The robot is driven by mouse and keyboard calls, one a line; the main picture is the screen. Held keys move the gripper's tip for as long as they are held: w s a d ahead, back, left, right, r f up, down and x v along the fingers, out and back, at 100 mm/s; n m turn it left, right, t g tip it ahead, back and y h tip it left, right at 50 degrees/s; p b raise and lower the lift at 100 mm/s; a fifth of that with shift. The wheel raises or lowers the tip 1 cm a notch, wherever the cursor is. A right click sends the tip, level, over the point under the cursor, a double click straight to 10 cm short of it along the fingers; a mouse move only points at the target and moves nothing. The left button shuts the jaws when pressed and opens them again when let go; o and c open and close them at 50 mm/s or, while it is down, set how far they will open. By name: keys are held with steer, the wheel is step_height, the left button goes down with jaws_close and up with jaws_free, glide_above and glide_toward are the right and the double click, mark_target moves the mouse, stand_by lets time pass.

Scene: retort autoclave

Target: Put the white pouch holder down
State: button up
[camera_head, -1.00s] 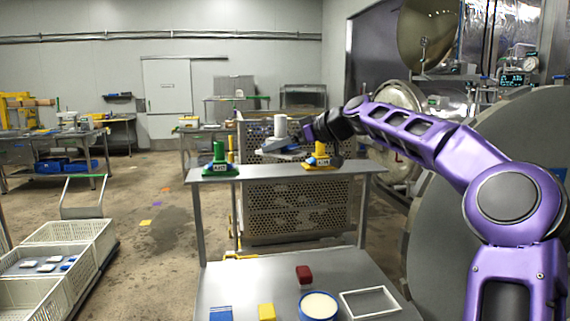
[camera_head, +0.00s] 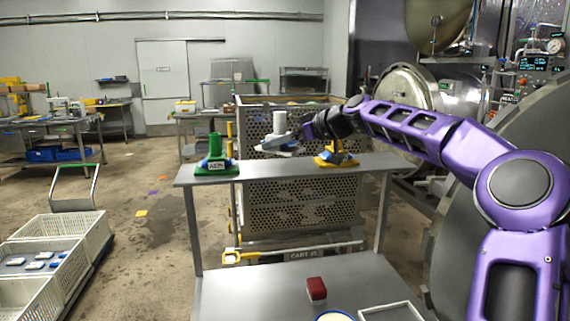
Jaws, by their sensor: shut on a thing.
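The white pouch holder (camera_head: 280,127) has a white upright post on a wider base, with a bluish pouch-like part at the base. It appears roughly upright, over the far side of the raised grey shelf (camera_head: 262,170). I cannot tell whether its base touches anything. My gripper (camera_head: 302,132) reaches in from the right, shut on the holder; its fingertips are small and partly hidden. A green holder (camera_head: 216,158) stands on the shelf's left end. A yellow holder (camera_head: 337,156) stands toward the right, below and beside my dark wrist.
A perforated cart (camera_head: 300,205) stands directly behind the shelf. The shelf's middle, between the green and yellow holders, is clear. The lower tabletop (camera_head: 255,285) bears a red block (camera_head: 316,290) and a white frame (camera_head: 392,312). White crates (camera_head: 75,240) stand on the left.

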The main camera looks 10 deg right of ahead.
mark_target(281, 170)
steer(key=shift+f, duration=2.65)
steer(key=shift+b, duration=0.3)
steer(key=o, duration=1.4)
steer(key=shift+s+d+r, duration=0.1)
steer(key=shift+s+d, duration=0.1)
steer(key=shift+d, duration=0.05)
steer(key=v, duration=1.1)
steer(key=shift+s+b, duration=0.15)
steer(key=shift+b, duration=0.15)
